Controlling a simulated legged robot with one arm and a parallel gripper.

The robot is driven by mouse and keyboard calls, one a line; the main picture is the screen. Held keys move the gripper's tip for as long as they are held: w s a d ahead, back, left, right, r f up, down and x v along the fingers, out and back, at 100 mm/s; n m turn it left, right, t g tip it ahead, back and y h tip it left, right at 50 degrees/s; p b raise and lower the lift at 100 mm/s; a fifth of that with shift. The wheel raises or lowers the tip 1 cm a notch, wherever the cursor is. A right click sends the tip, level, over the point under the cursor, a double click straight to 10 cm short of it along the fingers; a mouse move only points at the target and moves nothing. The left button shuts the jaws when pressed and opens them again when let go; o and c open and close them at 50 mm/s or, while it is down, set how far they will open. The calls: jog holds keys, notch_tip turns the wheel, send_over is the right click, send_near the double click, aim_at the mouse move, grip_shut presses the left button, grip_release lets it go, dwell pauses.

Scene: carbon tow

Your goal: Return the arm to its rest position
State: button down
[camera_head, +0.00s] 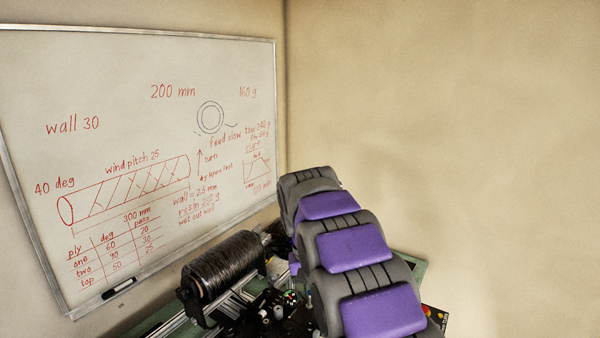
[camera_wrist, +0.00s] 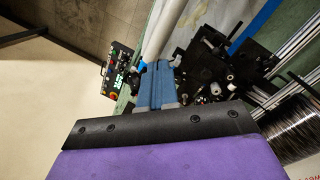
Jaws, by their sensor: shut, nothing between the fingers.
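My arm, with grey links and purple pads, rises in the lower middle of the head view and bends over the green-topped bench. My gripper (camera_wrist: 165,125) fills the bottom of the wrist view as a purple body with a black bolted front edge. It is shut, with nothing seen in it. In the head view I cannot clearly tell the gripper from the arm links.
A black wound spool (camera_head: 222,265) sits on metal rails left of my arm. Small black winding-machine parts (camera_head: 275,312) stand beside the arm. A control box (camera_wrist: 120,68) with buttons is on the bench edge. A whiteboard (camera_head: 130,70) hangs behind. The wall area at right is clear.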

jog(key=s+d+f+b, duration=0.2)
jog(key=s+d+f, duration=0.1)
jog(key=s, duration=1)
jog(key=s+d+f+y+b, duration=0.1)
jog(key=s+d+f+b, duration=0.2)
jog(key=s, duration=0.9)
jog(key=s+d+f+y+b, duration=0.1)
jog(key=s+d+f, duration=0.3)
jog(key=s, duration=0.9)
notch_tip(320, 180, down, 2)
jog(key=shift+s+f+g+b, duration=0.2)
jog(key=shift+s+g+b, duration=0.2)
jog(key=shift+b, duration=0.35)
